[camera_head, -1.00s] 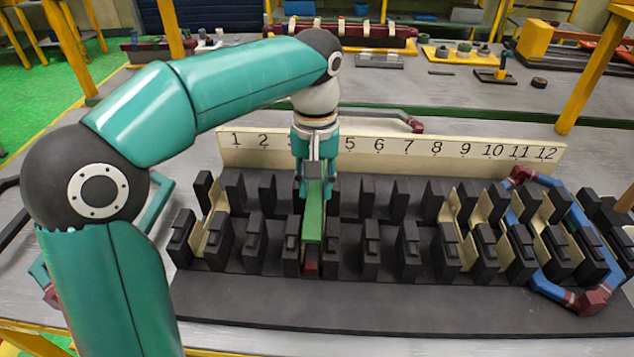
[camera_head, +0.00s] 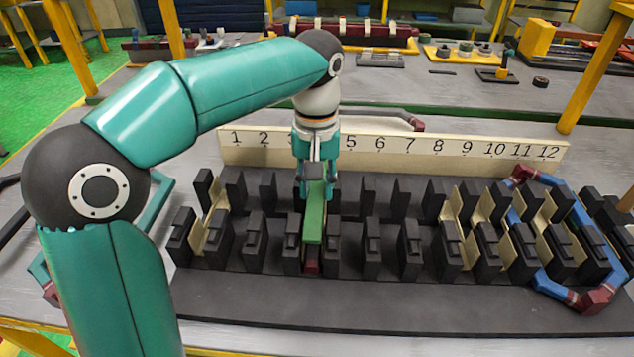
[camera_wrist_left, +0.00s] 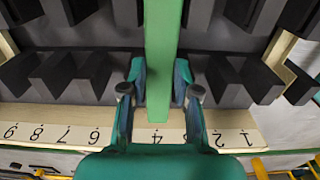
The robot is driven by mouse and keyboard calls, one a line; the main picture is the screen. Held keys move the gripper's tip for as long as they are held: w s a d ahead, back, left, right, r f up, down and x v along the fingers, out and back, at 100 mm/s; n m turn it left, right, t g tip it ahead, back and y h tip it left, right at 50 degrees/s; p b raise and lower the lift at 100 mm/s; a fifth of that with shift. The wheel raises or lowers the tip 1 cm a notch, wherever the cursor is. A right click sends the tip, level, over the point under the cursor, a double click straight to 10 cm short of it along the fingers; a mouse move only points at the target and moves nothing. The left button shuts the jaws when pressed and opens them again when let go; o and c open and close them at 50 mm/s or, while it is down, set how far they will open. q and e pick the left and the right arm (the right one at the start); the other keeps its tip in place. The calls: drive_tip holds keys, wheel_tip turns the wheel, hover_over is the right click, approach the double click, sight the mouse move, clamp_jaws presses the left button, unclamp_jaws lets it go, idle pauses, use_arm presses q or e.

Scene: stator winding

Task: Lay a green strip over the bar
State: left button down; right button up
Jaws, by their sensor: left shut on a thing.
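The green strip (camera_head: 314,214) lies lengthwise from back to front in the slot row near the hidden number 4. My left gripper (camera_head: 316,188) is shut on its rear part, with a finger on each side. The left wrist view shows the strip (camera_wrist_left: 162,60) running straight between the fingers (camera_wrist_left: 161,78). A dark red bar end (camera_head: 312,267) shows below the strip's front end, between two black posts. The strip covers the rest of the bar, so I cannot tell whether they touch. My right gripper is out of view.
The black slotted stator block (camera_head: 400,305) has rows of upright posts close on both sides of the strip. A numbered board (camera_head: 380,146) stands behind it. A blue and red coil (camera_head: 545,285) sits at the right end, near cream slot liners (camera_head: 470,246).

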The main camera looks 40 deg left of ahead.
sight(316, 192)
use_arm(q)
drive_tip(key=shift+f, duration=0.3)
drive_tip(key=shift+f+b, duration=1.5)
drive_tip(key=shift+f, duration=0.4)
drive_tip(key=shift+f+b, duration=0.4)
drive_tip(key=shift+f, duration=0.3)
idle(0.4)
drive_tip(key=c, duration=0.8)
unclamp_jaws()
drive_tip(key=shift+o, duration=0.2)
drive_tip(key=shift+r, duration=0.2)
drive_tip(key=shift+r+p, duration=0.5)
drive_tip(key=shift+p, duration=0.25)
drive_tip(key=shift+r, duration=0.1)
